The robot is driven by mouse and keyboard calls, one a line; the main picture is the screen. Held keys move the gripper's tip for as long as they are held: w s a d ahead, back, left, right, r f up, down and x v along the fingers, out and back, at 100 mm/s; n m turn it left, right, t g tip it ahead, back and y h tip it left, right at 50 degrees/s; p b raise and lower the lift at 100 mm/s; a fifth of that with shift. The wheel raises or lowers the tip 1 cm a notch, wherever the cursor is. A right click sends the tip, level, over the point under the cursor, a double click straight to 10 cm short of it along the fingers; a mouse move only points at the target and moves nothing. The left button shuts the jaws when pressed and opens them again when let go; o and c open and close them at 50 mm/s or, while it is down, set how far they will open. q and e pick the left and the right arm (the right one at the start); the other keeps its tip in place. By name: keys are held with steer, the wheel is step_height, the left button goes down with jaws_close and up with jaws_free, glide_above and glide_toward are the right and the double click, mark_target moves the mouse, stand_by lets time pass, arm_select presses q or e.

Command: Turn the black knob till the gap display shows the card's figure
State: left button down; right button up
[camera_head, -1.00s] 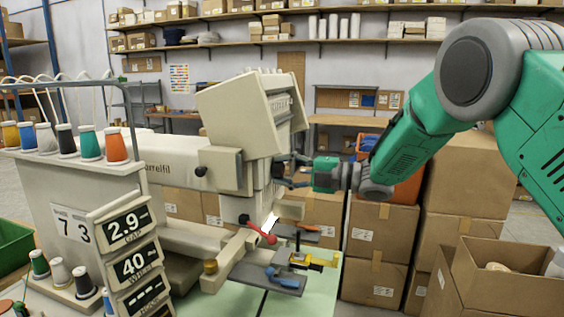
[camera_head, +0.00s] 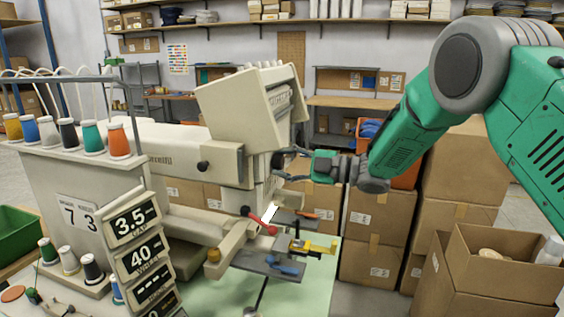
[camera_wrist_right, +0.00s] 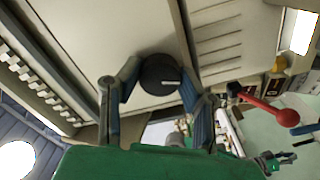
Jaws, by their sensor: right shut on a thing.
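The black knob (camera_wrist_right: 158,74) is on the cream machine head, its white mark pointing right in the right wrist view. My right gripper (camera_wrist_right: 152,92) is shut on it, one finger on each side. In the head view my right gripper (camera_head: 284,162) reaches the machine head from the right, and its fingers largely hide the knob. The gap display (camera_head: 131,219) reads 3.5. The white card (camera_head: 78,213) left of it shows the figures 7 and 3. A small green and dark shape (camera_wrist_right: 268,161) at the wrist view's lower right may be my left gripper; its jaws are unclear.
A red-tipped lever (camera_head: 262,223) sits below the machine head, also seen in the wrist view (camera_wrist_right: 268,106). A grey plate (camera_head: 250,261) with blue and yellow parts is below it. Thread spools (camera_head: 90,135) stand at left. Cardboard boxes (camera_head: 372,230) stack behind my right arm.

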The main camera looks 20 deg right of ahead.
steer(key=shift+d+f, duration=0.1)
steer(key=shift+d, duration=0.05)
steer(key=o, duration=1.1)
steer(key=shift+w, duration=0.1)
steer(key=shift+w+f, duration=0.15)
steer(key=shift+s+d, duration=0.4)
steer(key=shift+d, duration=0.1)
steer(key=v, duration=1.1)
steer(key=shift+w+f, duration=0.1)
